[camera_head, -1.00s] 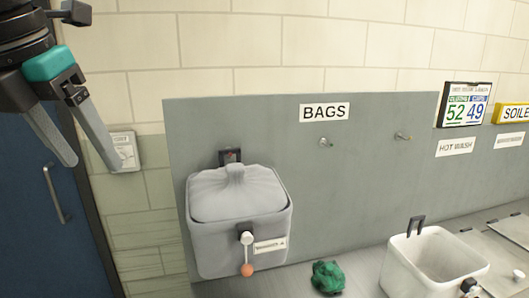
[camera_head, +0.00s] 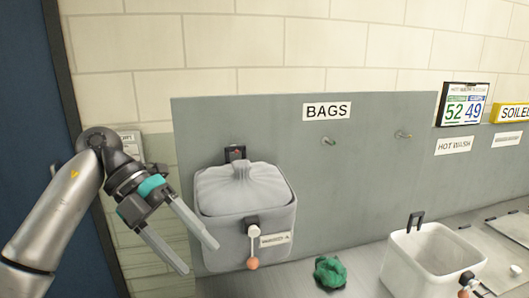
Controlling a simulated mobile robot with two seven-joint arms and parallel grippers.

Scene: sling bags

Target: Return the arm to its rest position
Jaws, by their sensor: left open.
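My left gripper (camera_head: 199,258) is open and empty. Its two grey fingers point down and to the right, in front of the left edge of the grey board. The left arm (camera_head: 55,215) comes in from the lower left. A grey sling bag (camera_head: 240,195) hangs on the board under the "BAGS" sign, just right of the gripper. One fingertip overlaps the bag's left side in the picture; I cannot tell whether they touch. My right gripper is not in view.
The grey board (camera_head: 370,150) carries two bare hooks, one being the left hook (camera_head: 329,141). A green cloth (camera_head: 330,271) lies on the counter below. A white bin (camera_head: 432,262) stands at the right. A blue door (camera_head: 30,100) is at the far left.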

